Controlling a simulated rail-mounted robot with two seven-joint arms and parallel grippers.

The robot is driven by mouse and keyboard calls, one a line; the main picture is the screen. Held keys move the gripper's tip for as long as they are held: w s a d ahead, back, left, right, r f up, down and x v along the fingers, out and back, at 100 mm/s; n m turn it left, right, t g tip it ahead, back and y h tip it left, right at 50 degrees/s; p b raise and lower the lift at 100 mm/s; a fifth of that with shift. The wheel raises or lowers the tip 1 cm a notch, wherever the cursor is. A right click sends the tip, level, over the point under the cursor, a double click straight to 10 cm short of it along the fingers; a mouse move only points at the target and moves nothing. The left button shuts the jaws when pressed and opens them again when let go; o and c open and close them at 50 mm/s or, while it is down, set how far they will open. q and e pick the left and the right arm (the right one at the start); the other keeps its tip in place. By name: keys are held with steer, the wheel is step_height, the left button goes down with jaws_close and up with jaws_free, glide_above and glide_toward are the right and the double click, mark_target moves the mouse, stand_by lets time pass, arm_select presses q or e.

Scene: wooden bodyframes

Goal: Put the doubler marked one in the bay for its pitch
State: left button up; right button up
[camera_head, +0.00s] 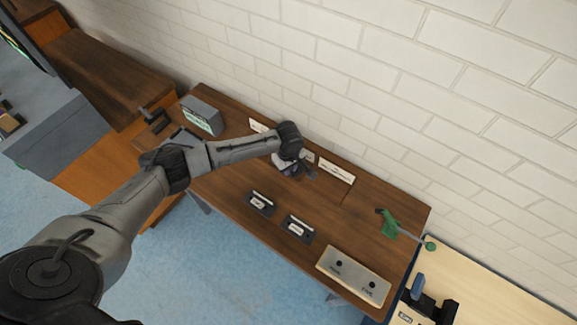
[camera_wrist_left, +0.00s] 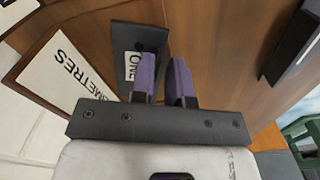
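The doubler marked ONE (camera_wrist_left: 122,45), a dark plate with a white label, lies on the wooden table in the left wrist view. My left gripper (camera_wrist_left: 165,80) has two purple fingers with a narrow gap between them and nothing visible in it. The left finger overlaps the doubler's label side; I cannot tell whether it touches. In the head view the left gripper (camera_head: 296,167) is over the table's back half, and the doubler is not clear there. Two dark labelled pieces (camera_head: 260,203) (camera_head: 297,229) lie on the table's front half. My right gripper is not in view.
A white card ending in METRES (camera_wrist_left: 62,72) is beside the doubler; white cards (camera_head: 337,171) (camera_head: 257,126) line the wall side. A pale plate with two dark holes (camera_head: 353,275), a green tool (camera_head: 389,226) and a grey box (camera_head: 201,115) are on the table (camera_head: 235,190).

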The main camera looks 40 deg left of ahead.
arm_select(q)
steer(key=shift+o, duration=1.3)
steer(key=shift+r+p, duration=1.2)
steer(key=shift+r, duration=4.95)
steer(key=s+d+f+m, duration=0.2)
steer(key=s+d+m, duration=0.1)
steer(key=s+d, duration=0.1)
steer(key=s+d+f+m+t+h, duration=0.1)
steer(key=s+d+f+m, duration=0.2)
steer(key=s+d, duration=0.2)
steer(key=s+d+f+m+h, duration=0.1)
steer(key=s+d+f+m, duration=0.2)
steer(key=s+d+m, duration=0.1)
steer(key=shift+s+d+t, duration=0.3)
steer(key=shift+s, duration=0.3)
steer(key=s+a+r+m+t+y, duration=0.1)
steer(key=s+m, duration=0.2)
steer(key=s, duration=0.5)
steer(key=s+a+r+m+t, duration=0.1)
steer(key=s+a+r+m, duration=0.1)
steer(key=s, duration=0.7)
steer(key=shift+a+m+y, duration=0.3)
steer(key=shift+m+y, duration=0.1)
steer(key=shift+m, duration=0.4)
